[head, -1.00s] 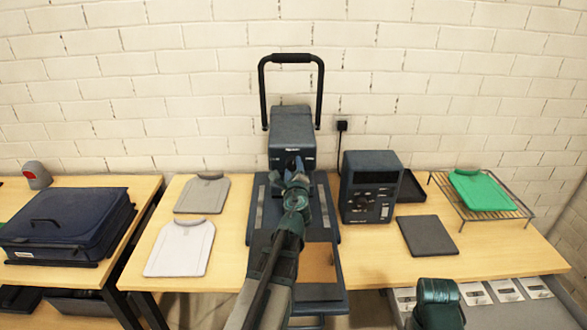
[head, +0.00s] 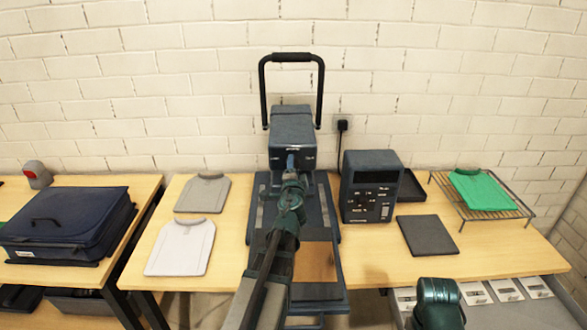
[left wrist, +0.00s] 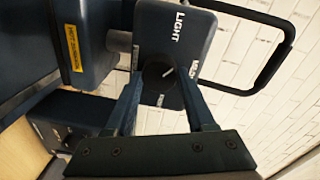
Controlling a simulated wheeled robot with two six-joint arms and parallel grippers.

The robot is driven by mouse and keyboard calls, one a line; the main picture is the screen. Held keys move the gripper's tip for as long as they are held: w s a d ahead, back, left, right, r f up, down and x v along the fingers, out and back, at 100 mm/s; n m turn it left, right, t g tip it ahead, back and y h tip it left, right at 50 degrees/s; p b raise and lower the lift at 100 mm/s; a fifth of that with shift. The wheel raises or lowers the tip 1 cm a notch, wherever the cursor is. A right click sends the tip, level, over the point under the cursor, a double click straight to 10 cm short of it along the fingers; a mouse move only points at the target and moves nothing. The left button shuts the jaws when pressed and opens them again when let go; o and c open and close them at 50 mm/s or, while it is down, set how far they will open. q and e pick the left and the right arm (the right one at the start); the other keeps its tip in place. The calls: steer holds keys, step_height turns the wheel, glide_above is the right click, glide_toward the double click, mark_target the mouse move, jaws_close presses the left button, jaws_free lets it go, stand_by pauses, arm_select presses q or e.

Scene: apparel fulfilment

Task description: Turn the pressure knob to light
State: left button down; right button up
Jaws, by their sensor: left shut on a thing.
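The heat press (head: 292,127) stands on the table in the middle of the head view, with its black handle raised. In the left wrist view its dark head (left wrist: 205,22) carries a round black pressure knob (left wrist: 157,75) with a white pointer line. A "LIGHT" label (left wrist: 180,25) is above the knob in the picture; another label is to its right and one below. The pointer slants right and slightly up, toward the right-hand label rather than "LIGHT". My left gripper (left wrist: 160,80) is shut on the knob, one finger on each side. My right gripper is not in view.
A control box (head: 371,187) stands right of the press, beside a dark pad (head: 427,235). A green shirt (head: 482,188) lies on a wire rack. Grey (head: 202,193) and white (head: 180,247) shirts lie at left. A blue case (head: 65,226) sits on the left table.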

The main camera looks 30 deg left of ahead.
arm_select(q)
steer(key=shift+s+n, duration=0.15)
steer(key=shift+n, duration=1.65)
steer(key=shift+c, duration=1.2)
jaws_free()
